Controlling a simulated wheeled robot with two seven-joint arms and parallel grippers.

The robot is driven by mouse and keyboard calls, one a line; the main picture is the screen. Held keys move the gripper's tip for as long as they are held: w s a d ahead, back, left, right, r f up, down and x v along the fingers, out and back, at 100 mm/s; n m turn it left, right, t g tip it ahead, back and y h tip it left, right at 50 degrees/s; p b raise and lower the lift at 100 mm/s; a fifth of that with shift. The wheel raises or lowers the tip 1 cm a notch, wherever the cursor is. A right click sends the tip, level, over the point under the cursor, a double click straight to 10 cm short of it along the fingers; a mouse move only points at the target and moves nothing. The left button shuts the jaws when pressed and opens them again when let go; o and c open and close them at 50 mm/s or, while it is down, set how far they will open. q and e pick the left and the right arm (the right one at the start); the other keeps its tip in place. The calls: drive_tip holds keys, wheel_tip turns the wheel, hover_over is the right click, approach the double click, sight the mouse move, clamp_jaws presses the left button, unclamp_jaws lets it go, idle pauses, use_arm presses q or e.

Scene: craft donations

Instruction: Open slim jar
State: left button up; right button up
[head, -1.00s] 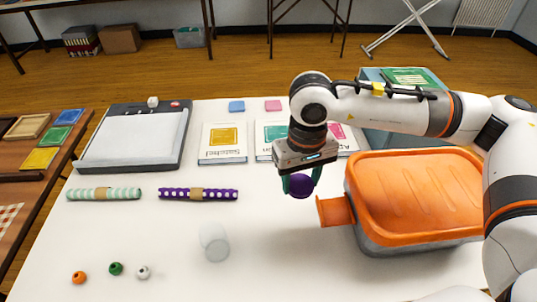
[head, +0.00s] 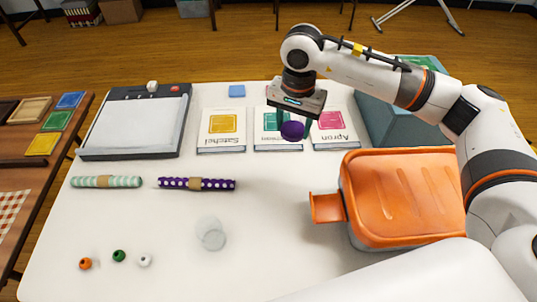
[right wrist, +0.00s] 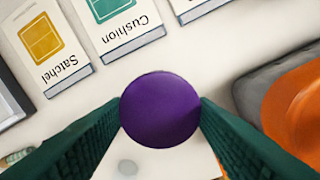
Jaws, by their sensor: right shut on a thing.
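The slim jar (head: 211,234) is a pale, see-through cylinder standing on the white table, left of the orange-lidded box; its top shows no coloured cap. My right gripper (head: 292,124) is shut on a round purple lid (head: 293,131) and holds it above the table, in front of the book covers and well away from the jar. In the right wrist view the purple lid (right wrist: 160,110) is a smooth disc between the two green fingers. A small pale circle below it there may be the jar. My left gripper is not in view.
An orange-lidded box (head: 405,195) with an orange tab stands at the right. Satchel (head: 221,130), Cushion and Apron covers lie behind. Mint and purple rolls (head: 196,184) lie left, and orange, green and white beads (head: 145,260) in front.

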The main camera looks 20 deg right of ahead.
drive_tip(key=m, duration=0.1)
drive_tip(key=w+d+m+p, duration=0.1)
drive_tip(key=shift+w+r+m, duration=0.2)
drive_tip(key=shift+r+m, duration=0.2)
drive_tip(key=b, duration=0.5)
hover_over(290, 169)
wheel_tip(290, 169, down, 13)
drive_tip(key=shift+r, duration=0.15)
wheel_tip(290, 169, down, 5)
drive_tip(key=shift+r+b, duration=0.2)
drive_tip(key=shift+b, duration=0.9)
drive_tip(key=shift+f, duration=0.15)
drive_tip(key=shift+w, duration=0.1)
